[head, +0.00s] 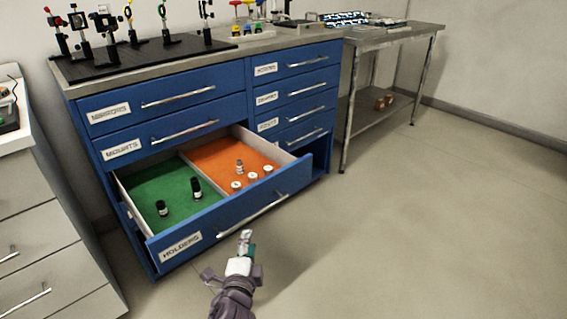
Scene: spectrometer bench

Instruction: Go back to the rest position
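My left gripper (245,237) reaches up from the bottom of the head view, in front of the open drawer. It is small and seen from behind, so I cannot tell whether its fingers are open or shut. The drawer labelled HOLDERS (217,227) is pulled out of the blue cabinet. The gripper appears just in front of its face, below the drawer handle (247,214), and looks apart from it. My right gripper is not in view.
The drawer has a green section (177,193) with two black holders and an orange section (222,157) with several small pieces. Optics stand on a black breadboard (125,61) on the cabinet. A metal table (402,34) stands right. The floor (430,220) at right is clear.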

